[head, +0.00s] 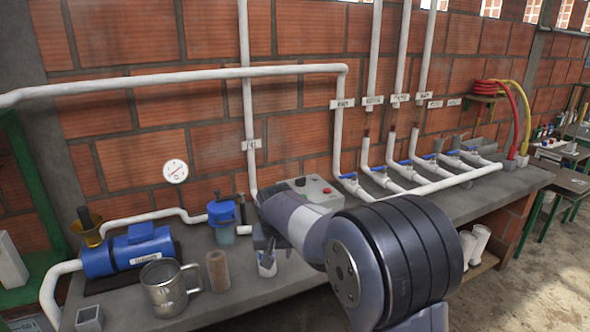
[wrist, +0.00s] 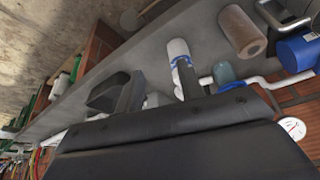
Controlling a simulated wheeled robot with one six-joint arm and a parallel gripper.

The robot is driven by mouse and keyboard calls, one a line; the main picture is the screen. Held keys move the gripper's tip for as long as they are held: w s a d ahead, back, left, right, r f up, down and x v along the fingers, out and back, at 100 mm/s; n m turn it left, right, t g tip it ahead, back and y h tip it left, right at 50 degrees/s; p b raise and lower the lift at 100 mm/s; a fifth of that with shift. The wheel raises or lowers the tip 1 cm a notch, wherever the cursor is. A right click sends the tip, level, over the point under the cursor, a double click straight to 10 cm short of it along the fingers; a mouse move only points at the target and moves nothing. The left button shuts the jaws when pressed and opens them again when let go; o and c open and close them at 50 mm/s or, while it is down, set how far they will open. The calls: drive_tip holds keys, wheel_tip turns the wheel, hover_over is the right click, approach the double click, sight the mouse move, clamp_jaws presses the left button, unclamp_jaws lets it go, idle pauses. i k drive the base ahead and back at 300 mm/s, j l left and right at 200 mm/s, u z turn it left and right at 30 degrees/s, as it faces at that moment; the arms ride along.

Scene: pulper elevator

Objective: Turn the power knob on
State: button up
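A grey control box (head: 318,196) stands on the counter against the brick wall, partly hidden behind my arm in the head view. On its top are a small black knob (head: 300,182) and a red button (head: 327,190). The knob's position and any markings are too small to read. My gripper (head: 264,243) hangs to the left of and in front of the box, apart from the knob. In the wrist view my gripper (wrist: 150,88) has its dark fingers spread with a gap between them. The box and knob are not clear in that view.
A white and blue container (head: 267,265) stands just below my gripper and also shows in the wrist view (wrist: 179,50). A brown cylinder (head: 217,271), metal mug (head: 168,288), blue pump (head: 128,250) and blue-lidded jar (head: 222,222) stand left. Pipes with blue valves (head: 405,164) lie right.

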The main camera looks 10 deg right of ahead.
sight(301, 182)
drive_tip(key=i+l+u, duration=0.15)
drive_tip(key=i+l, duration=0.2)
drive_tip(key=i+l+u, duration=0.1)
drive_tip(key=i+l, duration=0.35)
drive_tip(key=i+l+u, duration=0.15)
drive_tip(key=i+l, duration=0.2)
drive_tip(key=i+l+u, duration=0.1)
drive_tip(key=i+l, duration=0.25)
drive_tip(key=l, duration=0.25)
drive_tip(key=i+l+u, duration=0.15)
drive_tip(key=i+l, duration=0.2)
drive_tip(key=l, duration=0.15)
